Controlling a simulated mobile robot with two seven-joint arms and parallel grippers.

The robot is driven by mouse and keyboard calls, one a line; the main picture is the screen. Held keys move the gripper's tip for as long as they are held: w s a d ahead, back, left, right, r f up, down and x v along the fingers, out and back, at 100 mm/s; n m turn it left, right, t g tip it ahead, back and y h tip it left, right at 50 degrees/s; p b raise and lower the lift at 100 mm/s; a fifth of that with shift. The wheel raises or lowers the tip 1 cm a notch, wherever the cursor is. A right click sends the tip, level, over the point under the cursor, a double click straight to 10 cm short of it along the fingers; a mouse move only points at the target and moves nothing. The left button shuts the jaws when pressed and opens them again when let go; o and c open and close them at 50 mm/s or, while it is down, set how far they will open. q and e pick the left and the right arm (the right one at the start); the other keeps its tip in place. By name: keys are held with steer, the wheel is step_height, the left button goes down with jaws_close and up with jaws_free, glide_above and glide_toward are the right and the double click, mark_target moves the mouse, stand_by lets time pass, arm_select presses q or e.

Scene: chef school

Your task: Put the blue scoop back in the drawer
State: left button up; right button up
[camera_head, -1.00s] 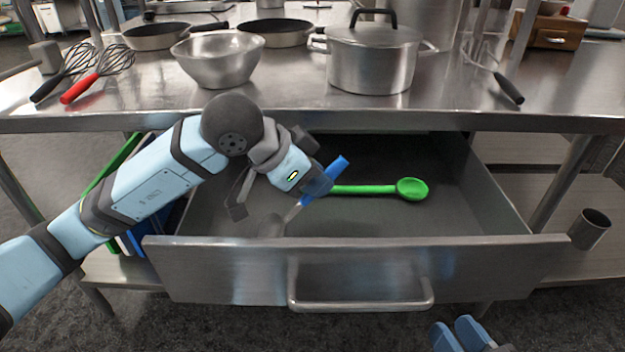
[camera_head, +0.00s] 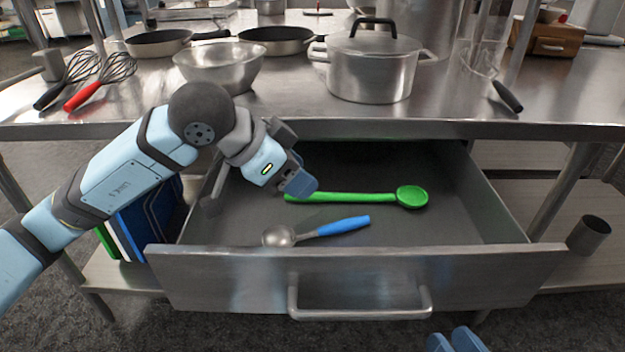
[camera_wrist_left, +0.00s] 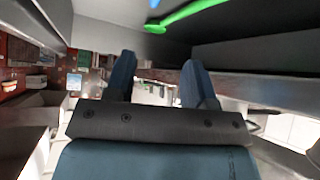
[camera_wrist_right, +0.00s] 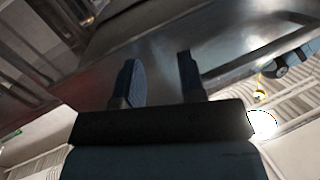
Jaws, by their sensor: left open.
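The blue scoop (camera_head: 343,226), with a blue handle and a metal bowl, lies in the open drawer (camera_head: 400,278) near its front wall. A green spoon (camera_head: 345,197) lies behind it in the same drawer; it also shows in the left wrist view (camera_wrist_left: 185,13). My left gripper (camera_head: 303,187) is over the drawer, above and left of the blue handle, apart from it. It is open and empty, with its fingers apart in the left wrist view (camera_wrist_left: 160,78). My right gripper (camera_head: 455,342) is low in front of the drawer; its fingers stand apart and empty in the right wrist view (camera_wrist_right: 160,80).
The steel counter (camera_head: 300,115) overhangs the drawer's back. On it stand a lidded pot (camera_head: 370,70), a metal bowl (camera_head: 218,66), pans and two whisks (camera_head: 100,78). Boards (camera_head: 150,222) stand on the shelf left of the drawer. A metal cup (camera_head: 589,235) stands at right.

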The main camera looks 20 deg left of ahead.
arm_select(q)
steer(key=v, duration=0.7)
steer(key=shift+p, duration=0.35)
steer(key=shift+r, duration=0.1)
